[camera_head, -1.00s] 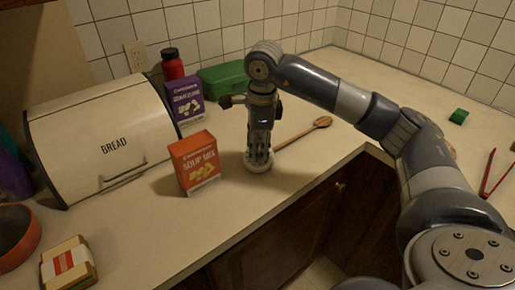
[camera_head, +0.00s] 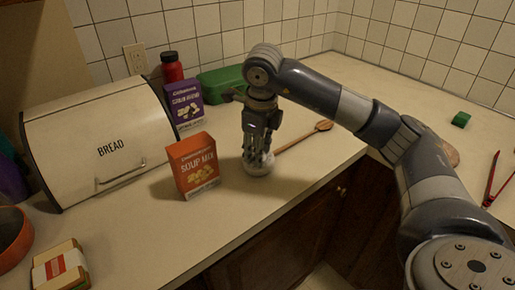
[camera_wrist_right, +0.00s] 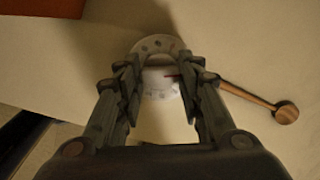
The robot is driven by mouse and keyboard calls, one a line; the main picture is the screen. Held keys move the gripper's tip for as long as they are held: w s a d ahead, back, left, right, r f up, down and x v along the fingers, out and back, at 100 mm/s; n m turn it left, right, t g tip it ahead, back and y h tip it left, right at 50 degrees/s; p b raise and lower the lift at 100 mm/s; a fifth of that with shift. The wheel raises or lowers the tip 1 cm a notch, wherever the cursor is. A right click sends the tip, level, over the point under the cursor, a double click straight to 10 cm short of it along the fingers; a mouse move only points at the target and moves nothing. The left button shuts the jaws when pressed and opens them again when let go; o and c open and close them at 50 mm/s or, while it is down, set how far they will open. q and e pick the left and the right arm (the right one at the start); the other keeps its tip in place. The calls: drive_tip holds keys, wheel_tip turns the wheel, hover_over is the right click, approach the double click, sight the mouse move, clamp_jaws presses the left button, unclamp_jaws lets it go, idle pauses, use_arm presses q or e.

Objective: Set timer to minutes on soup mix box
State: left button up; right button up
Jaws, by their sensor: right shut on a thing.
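The soup mix box (camera_head: 194,166) is orange and stands upright on the counter, just left of my right gripper. A small round white timer (camera_head: 258,167) sits on the counter beside the box. My right gripper (camera_head: 257,153) points straight down and is shut on the timer's top. In the right wrist view the timer (camera_wrist_right: 158,45) shows a white dial with printed marks and a red mark, with the two fingers (camera_wrist_right: 158,76) on either side of its raised knob. The exact setting is too small to read. My left gripper is not in view.
A cream bread box (camera_head: 95,135) and a purple box (camera_head: 185,103) stand behind the soup mix. A red bottle (camera_head: 172,68) and a green case (camera_head: 222,80) are at the back. A wooden spoon (camera_head: 322,126) lies right of the timer. The counter's front edge is close.

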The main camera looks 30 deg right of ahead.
drive_tip(key=o, duration=1.1)
drive_tip(key=shift+c, duration=0.2)
drive_tip(key=shift+r, duration=0.1)
drive_tip(key=v, duration=1.1)
drive_tip(key=shift+r, duration=0.4)
